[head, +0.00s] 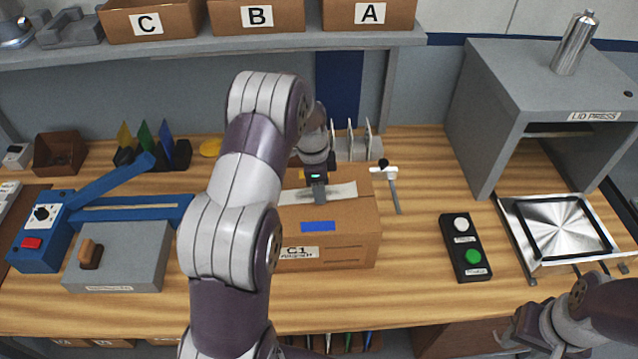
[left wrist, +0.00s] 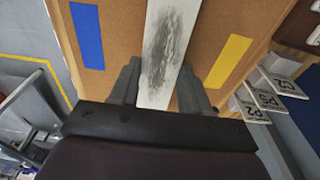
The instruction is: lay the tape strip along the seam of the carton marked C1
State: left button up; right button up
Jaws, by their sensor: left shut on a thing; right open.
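In the left wrist view the strip (left wrist: 158,55) has a grey smear and runs between a blue patch and a yellow patch. My left gripper (head: 318,200) is above the carton top, shut on the strip; its fingers (left wrist: 158,88) flank it. The seam under the strip is hidden. My right gripper (head: 508,338) is open at the lower right, away from the carton, partly seen.
A two-button box (head: 465,247) and the lid press (head: 545,100) with a metal plate stand right of the carton. A blue lever device (head: 110,215) is at the left. A slotted rack (head: 355,145) stands behind the carton.

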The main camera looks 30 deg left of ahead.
pick_arm(q)
jog(key=shift+s, duration=0.1)
jog(key=o, duration=1.1)
jog(key=shift+r, duration=0.2)
jog(key=r, duration=0.2)
jog(key=r+b, duration=0.1)
jog(key=r, duration=0.2)
jog(key=shift+a+r+b, duration=0.3)
jog(key=shift+r+b, duration=0.05)
jog(key=r+p, duration=0.1)
jog(key=r, duration=0.1)
jog(key=r+p, duration=0.3)
jog(key=r, duration=0.1)
jog(key=shift+s+a+r+p, duration=0.25)
jog(key=shift+a+r+p, duration=0.05)
jog(key=shift+a, duration=0.05)
